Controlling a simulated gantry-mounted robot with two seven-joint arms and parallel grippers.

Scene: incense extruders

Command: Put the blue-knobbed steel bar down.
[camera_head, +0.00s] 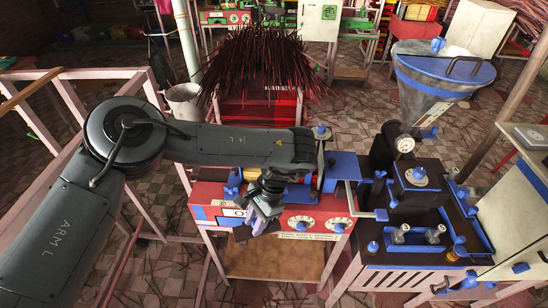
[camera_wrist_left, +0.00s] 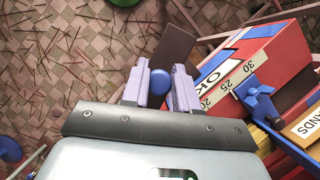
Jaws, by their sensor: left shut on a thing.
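My left gripper (camera_head: 262,217) points down in front of the red and blue machine (camera_head: 318,216) in the head view. In the left wrist view, its two pale fingers are on either side of a round blue knob (camera_wrist_left: 160,83), and the gripper is shut on it. The steel part of the bar cannot be made out in either view; the gripper seems to hide it. My right gripper does not show.
The machine's front has white dials and a scale, close beside the gripper. A brown board (camera_head: 270,258) lies below. A dark machine with blue parts (camera_head: 415,183) and a steel funnel (camera_head: 440,90) stand to the right. Incense sticks (camera_head: 262,65) bristle behind.

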